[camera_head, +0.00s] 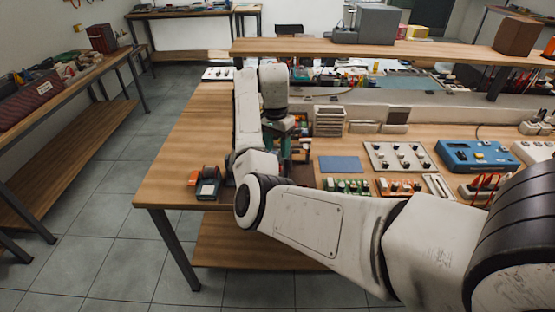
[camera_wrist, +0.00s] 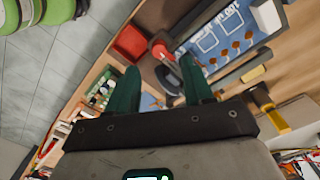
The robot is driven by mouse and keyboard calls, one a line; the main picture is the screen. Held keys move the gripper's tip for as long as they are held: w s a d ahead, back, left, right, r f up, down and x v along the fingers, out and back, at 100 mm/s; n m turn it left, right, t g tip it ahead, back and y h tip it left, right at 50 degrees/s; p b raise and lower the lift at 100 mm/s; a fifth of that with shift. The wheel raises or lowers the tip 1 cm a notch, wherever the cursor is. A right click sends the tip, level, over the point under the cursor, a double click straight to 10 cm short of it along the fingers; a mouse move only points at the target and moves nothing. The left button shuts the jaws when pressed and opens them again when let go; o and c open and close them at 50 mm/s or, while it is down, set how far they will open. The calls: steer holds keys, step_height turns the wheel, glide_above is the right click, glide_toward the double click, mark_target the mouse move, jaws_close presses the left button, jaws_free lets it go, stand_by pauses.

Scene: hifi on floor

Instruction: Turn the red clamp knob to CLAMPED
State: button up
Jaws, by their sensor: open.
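In the wrist view, a small round red part with a pale rim (camera_wrist: 159,49) looks like the red clamp knob. It sits just beyond and between my fingertips, beside a blue panel (camera_wrist: 215,40) with white line markings and orange dots. My gripper (camera_wrist: 158,82) has its two dark green fingers spread apart, with nothing held between them. I cannot read any CLAMPED marking or tell the knob's angle. In the head view, my arm covers most of the gripper and the work spot, and I cannot pick out the knob.
A yellow-handled tool (camera_wrist: 268,110) lies at the right. In the head view, a dark and orange device (camera_head: 208,183) stands at the bench's left; a grey knob panel (camera_head: 398,157) stands right.

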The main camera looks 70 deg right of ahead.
steer(key=shift+w+r, duration=0.1)
steer(key=shift+r, duration=2.15)
